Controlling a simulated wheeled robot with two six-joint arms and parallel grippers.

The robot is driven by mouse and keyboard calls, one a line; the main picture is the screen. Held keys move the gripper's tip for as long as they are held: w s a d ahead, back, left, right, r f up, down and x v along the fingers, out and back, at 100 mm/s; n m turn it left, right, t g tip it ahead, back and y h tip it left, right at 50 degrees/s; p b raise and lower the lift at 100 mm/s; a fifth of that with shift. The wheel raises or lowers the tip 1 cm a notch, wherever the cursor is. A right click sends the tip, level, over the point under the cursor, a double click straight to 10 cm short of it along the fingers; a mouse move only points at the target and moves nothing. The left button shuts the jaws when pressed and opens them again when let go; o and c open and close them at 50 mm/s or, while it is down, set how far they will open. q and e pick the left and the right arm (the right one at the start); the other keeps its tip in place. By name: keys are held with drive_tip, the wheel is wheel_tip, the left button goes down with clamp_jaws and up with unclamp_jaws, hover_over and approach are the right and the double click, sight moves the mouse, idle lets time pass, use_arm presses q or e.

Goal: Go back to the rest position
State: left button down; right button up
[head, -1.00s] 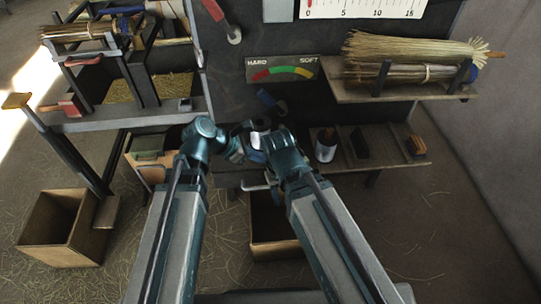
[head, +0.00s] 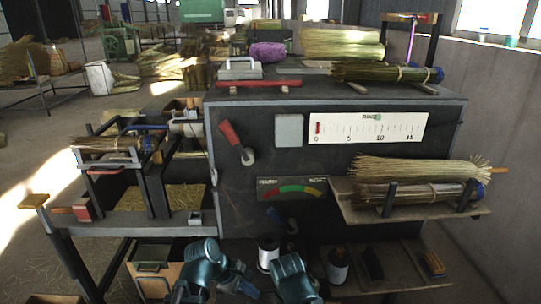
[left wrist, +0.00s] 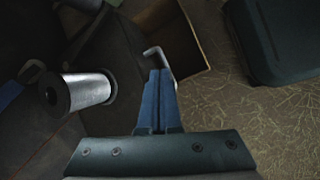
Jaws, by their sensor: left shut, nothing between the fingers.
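My left gripper (left wrist: 157,75) shows in the left wrist view with its two blue fingers together and nothing between them. A bent grey metal hook or handle (left wrist: 154,51) shows just beyond its tips; I cannot tell whether they touch. In the head view both my arms are low at the bottom centre, folded before the bench, and their ends are partly cut off by the lower edge. The fingers of my right gripper cannot be made out there.
A silver wire spool (left wrist: 90,90) lies left of my left gripper; a white spool (head: 268,252) stands on the low shelf. The dark bench panel (head: 290,160) rises ahead. A broom bundle (head: 420,170) rests on a side shelf at right. A wooden-ended tool (head: 35,201) lies at left.

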use_arm(q)
drive_tip(key=s+a+f+m+g+y, duration=0.1)
drive_tip(key=s+a+f+m+y, duration=0.15)
drive_tip(key=a+m+y, duration=0.7)
drive_tip(key=s+d+r+m+h+p, duration=0.1)
drive_tip(key=d+r+m+p, duration=0.3)
drive_tip(key=r+p, duration=0.5)
drive_tip(key=s+d+r+m+g+h+p, duration=0.1)
drive_tip(key=s+d+r+m+p, duration=0.3)
drive_tip(key=r+p, duration=0.5)
drive_tip(key=shift+s+d+r+p, duration=0.3)
drive_tip(key=shift+d+r+p, duration=0.1)
drive_tip(key=shift+p, duration=0.15)
use_arm(e)
wheel_tip(320, 180, up, 19)
use_arm(q)
drive_tip(key=shift+s+h, duration=0.1)
drive_tip(key=shift+h, duration=0.15)
use_arm(e)
drive_tip(key=shift+d, duration=0.1)
